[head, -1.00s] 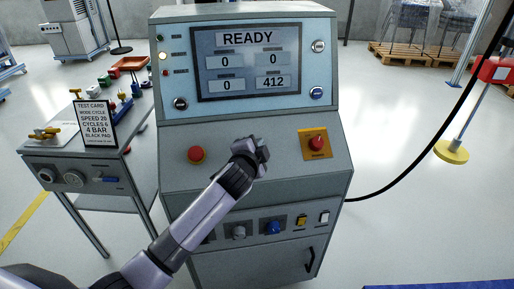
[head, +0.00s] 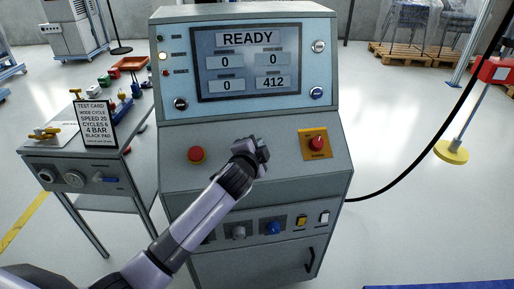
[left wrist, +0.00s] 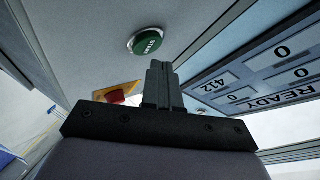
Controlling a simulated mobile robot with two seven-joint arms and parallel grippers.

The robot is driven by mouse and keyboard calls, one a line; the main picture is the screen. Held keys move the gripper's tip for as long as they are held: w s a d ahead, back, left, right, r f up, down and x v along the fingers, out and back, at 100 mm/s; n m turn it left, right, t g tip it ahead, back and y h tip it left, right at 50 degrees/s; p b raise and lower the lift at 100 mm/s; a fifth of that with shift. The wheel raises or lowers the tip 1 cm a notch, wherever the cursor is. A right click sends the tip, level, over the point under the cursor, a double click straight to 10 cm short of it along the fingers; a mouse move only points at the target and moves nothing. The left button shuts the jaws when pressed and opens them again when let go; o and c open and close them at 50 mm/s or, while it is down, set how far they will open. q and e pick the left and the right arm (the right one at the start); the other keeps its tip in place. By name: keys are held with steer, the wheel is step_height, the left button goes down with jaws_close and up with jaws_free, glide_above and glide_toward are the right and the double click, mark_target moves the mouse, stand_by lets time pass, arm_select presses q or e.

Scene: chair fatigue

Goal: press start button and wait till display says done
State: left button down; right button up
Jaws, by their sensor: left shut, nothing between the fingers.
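The display (head: 247,61) on the grey control console reads READY, with 0, 0, 0 and 412 below; it also shows upside down in the left wrist view (left wrist: 262,80). The green start button (left wrist: 148,41) shows in the left wrist view, just beyond my fingertips and apart from them. In the head view my left gripper hides it. My left gripper (head: 262,146) is shut and empty over the middle of the console's sloped panel; its fingers also show in the left wrist view (left wrist: 158,68). My right gripper is not in view.
A red knob on a yellow plate (head: 316,144) sits to the right. A lower row holds several small controls. A side table with a test card (head: 96,122) stands at left. A black cable hangs at right.

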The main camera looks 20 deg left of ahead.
arm_select(q)
steer(key=shift+f, duration=0.1)
stand_by(0.4)
steer(key=shift+w+a+f, duration=0.1)
steer(key=shift+w+f, duration=0.1)
steer(key=shift+f, duration=0.05)
steer(key=shift+w+a+f+b, duration=0.1)
steer(key=shift+w+f+b, duration=0.1)
steer(key=shift+f+b, duration=0.2)
stand_by(0.6)
steer(key=shift+r, duration=0.1)
steer(key=shift+s+d+r+p, duration=0.2)
steer(key=shift+s+r+p, duration=0.2)
steer(key=shift+r+p, duration=0.35)
steer(key=shift+f, duration=0.15)
steer(key=s+r+p, duration=0.1)
steer(key=r+p, duration=0.1)
steer(key=s+d+r+p, duration=0.1)
steer(key=r+p, duration=0.1)
steer(key=shift+s+d+r, duration=0.1)
steer(key=shift+s+d, duration=0.05)
steer(key=shift+s, duration=0.05)
